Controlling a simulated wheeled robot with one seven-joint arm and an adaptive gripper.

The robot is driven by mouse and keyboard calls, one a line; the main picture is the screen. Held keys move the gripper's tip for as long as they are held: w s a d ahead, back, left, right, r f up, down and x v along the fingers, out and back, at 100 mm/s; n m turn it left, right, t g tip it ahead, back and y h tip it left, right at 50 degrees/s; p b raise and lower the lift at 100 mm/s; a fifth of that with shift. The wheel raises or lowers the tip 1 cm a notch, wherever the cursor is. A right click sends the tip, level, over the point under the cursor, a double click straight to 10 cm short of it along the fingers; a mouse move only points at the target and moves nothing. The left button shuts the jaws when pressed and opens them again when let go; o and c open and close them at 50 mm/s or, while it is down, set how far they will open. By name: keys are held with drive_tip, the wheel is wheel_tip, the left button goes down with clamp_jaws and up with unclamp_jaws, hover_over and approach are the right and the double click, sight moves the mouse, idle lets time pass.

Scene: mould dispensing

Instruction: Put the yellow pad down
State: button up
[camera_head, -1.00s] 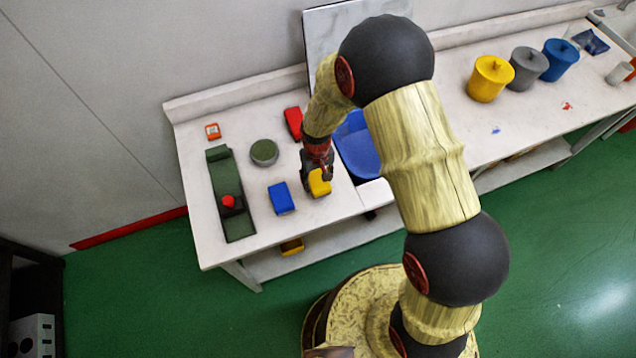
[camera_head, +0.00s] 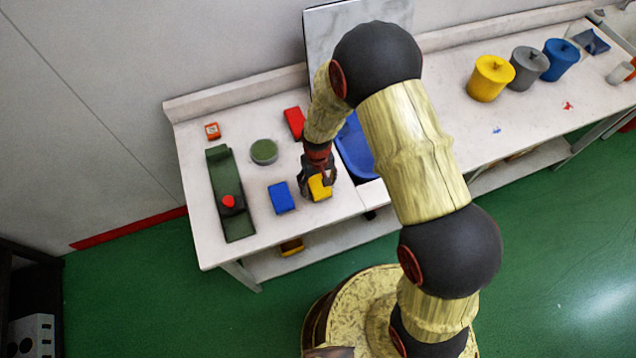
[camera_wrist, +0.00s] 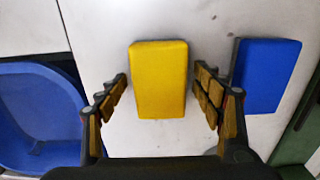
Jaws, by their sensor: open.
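The yellow pad (camera_wrist: 158,82) lies flat on the white table, between the two open fingers of my gripper (camera_wrist: 160,98) in the wrist view. There is a gap between the pad and each finger. In the head view the yellow pad (camera_head: 319,188) shows at the table's front part, partly hidden by my gripper (camera_head: 318,184), which is above and around it. A blue pad (camera_head: 281,197) lies just to its left on the table; in the wrist view the blue pad (camera_wrist: 266,75) is to the right, close to one finger.
A blue basin (camera_head: 357,150) is sunk in the table right of my gripper. A red pad (camera_head: 294,123), a green round dish (camera_head: 264,151) and a green device with a red knob (camera_head: 219,170) stand to the left. Yellow, grey and blue lidded pots (camera_head: 491,79) stand far right.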

drive_tip(key=shift+w+r, duration=0.1)
drive_tip(key=shift+r, duration=0.45)
wheel_tip(320, 180, up, 12)
wheel_tip(320, 180, up, 9)
drive_tip(key=t, duration=0.1)
hover_over(318, 183)
drive_tip(key=d, duration=0.3)
drive_tip(key=s+d+r+m+t, duration=0.1)
drive_tip(key=s+d+r, duration=0.2)
drive_tip(key=r, duration=0.3)
drive_tip(key=s+d+r+m+t, duration=0.1)
drive_tip(key=s+d+r, duration=0.15)
drive_tip(key=r, duration=0.35)
drive_tip(key=s+d+r+t, duration=0.1)
drive_tip(key=s+d+r, duration=0.2)
drive_tip(key=s+r, duration=0.2)
drive_tip(key=s+d+r+m+t, duration=0.1)
drive_tip(key=s+d+r, duration=0.1)
drive_tip(key=s+r, duration=0.3)
drive_tip(key=s, duration=0.4)
drive_tip(key=shift+s+d+t+p, duration=0.3)
drive_tip(key=shift+d+p, duration=0.05)
drive_tip(key=shift+d, duration=0.05)
